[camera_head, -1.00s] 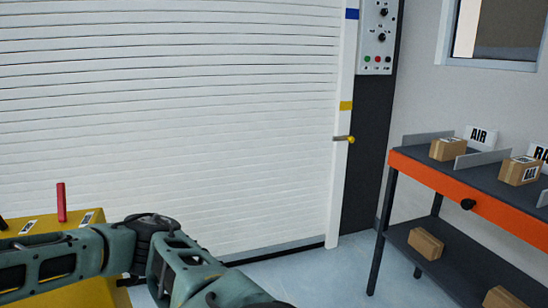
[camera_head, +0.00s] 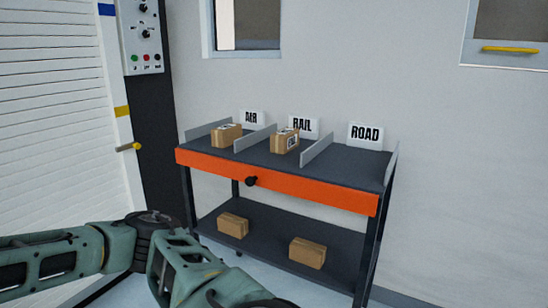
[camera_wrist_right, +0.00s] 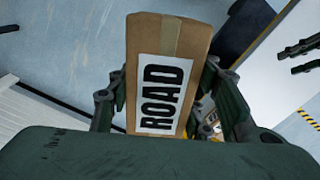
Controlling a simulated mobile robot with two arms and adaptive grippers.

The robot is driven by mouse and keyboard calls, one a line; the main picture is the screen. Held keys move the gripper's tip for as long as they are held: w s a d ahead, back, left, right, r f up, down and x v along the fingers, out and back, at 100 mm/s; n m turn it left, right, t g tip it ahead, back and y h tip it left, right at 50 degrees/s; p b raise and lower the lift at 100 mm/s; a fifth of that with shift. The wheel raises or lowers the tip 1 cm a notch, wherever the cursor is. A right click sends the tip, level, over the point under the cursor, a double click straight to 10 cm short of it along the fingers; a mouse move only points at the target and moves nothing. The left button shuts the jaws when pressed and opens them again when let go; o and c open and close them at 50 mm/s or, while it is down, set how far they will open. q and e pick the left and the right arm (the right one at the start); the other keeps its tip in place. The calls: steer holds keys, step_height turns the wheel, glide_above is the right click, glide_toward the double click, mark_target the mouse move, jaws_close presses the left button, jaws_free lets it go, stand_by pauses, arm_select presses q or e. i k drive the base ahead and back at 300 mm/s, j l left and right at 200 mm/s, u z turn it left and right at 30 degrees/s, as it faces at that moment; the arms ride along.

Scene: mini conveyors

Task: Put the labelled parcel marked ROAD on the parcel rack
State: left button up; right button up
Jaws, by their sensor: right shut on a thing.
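The ROAD parcel (camera_wrist_right: 165,75), a brown box with a white label, is in my right gripper (camera_wrist_right: 168,90) in the right wrist view. The fingers are on both sides of it. The parcel rack (camera_head: 275,193) stands against the wall in the head view, with an orange front edge and dividers on top. Its right bay, under the ROAD sign (camera_head: 365,135), is empty. Neither gripper's fingers show in the head view, only a green arm of mine at lower left.
A parcel (camera_head: 227,136) sits in the AIR bay and another (camera_head: 285,141) in the RAIL bay. Two plain boxes (camera_head: 233,225) (camera_head: 307,252) lie on the lower shelf. A black knob (camera_head: 251,181) sticks out from the rack's front. A roller door (camera_head: 55,120) is at left.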

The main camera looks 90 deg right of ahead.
mark_target(353, 162)
steer(key=k+l+z, duration=0.15)
steer(key=z, duration=0.25)
steer(key=k+l+z, duration=0.15)
steer(key=z, duration=0.25)
steer(key=l+z, duration=0.2)
steer(key=z, duration=0.25)
steer(key=k+l+z, duration=0.15)
steer(key=l+z, duration=0.25)
steer(key=j, duration=0.15)
